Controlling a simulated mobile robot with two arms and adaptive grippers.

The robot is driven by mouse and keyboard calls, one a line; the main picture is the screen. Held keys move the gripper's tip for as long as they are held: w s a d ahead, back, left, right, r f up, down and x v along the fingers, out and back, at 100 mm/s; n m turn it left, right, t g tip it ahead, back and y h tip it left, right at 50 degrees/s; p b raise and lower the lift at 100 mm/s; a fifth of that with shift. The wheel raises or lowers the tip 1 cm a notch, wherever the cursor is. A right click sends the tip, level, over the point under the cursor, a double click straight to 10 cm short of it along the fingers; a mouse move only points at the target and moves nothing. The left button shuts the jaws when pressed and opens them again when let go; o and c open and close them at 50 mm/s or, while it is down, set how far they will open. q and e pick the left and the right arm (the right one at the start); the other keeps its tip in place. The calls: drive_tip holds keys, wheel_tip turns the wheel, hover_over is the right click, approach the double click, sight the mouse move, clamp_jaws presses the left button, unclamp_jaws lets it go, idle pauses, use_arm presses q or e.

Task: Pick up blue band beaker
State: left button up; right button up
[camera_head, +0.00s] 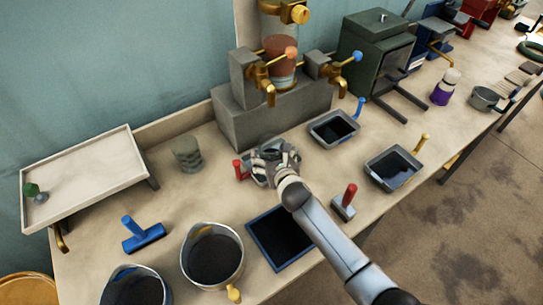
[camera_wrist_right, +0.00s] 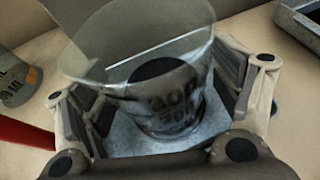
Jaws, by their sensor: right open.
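A clear beaker (camera_wrist_right: 145,50) with dark markings stands between the fingers of my right gripper (camera_wrist_right: 165,105) in the right wrist view. In the head view my right gripper (camera_head: 275,160) is over the bench in front of the grey block and mostly covers this beaker. The fingers are open around it; I cannot tell whether they touch it. No blue band shows clearly on it. Part of another marked glass vessel (camera_wrist_right: 15,80), with an orange patch, shows at the wrist view's left edge. My left gripper is not in view.
A red-handled tool (camera_head: 238,172) is just left of the right gripper, and another (camera_head: 347,197) is to its right. Grey trays (camera_head: 320,137) (camera_head: 375,177), a black-topped mat (camera_head: 262,225) and a wide vessel (camera_head: 187,262) surround the area. The grey block (camera_head: 225,125) stands behind.

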drive_tip(key=c, duration=1.1)
drive_tip(key=shift+r, duration=0.1)
drive_tip(key=shift+c, duration=0.7)
drive_tip(key=shift+r, duration=0.1)
